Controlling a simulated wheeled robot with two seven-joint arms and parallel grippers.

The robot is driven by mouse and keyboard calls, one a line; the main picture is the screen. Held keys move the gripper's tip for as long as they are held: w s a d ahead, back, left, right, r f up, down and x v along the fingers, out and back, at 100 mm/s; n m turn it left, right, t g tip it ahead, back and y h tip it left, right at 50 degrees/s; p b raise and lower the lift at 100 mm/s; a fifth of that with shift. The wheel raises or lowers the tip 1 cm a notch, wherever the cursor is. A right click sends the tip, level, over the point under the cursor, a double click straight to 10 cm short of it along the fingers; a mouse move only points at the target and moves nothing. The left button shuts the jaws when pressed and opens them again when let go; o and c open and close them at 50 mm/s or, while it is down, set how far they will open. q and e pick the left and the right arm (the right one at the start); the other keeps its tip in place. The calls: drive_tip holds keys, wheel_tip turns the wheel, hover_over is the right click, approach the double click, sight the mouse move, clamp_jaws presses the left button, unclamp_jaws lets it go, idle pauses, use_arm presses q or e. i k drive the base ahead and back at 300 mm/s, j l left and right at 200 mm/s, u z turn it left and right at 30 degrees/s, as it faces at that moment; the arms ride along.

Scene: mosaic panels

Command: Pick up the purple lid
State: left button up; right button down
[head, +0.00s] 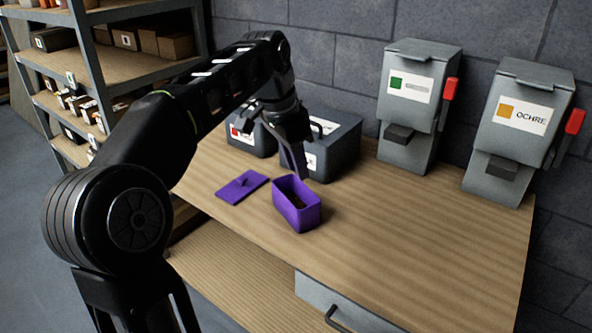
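The purple lid (234,192) lies flat on the wooden table, with a small knob on its top. Just right of it stands an open purple box (297,215) with something small and dark inside. My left gripper (284,160) hangs above and behind the box, up and to the right of the lid, and touches neither as far as I can tell. Its fingers look spread apart with nothing between them. My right gripper is out of view.
Dark grey boxes (345,142) stand behind my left gripper. Two grey dispensers with red levers, one with a green label (408,118) and one marked OCHRE (510,140), stand along the back wall. The table's (420,235) front and right are clear. A shelf rack (130,68) stands at left.

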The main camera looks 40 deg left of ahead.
sight(234, 191)
drive_tip(key=u, duration=1.3)
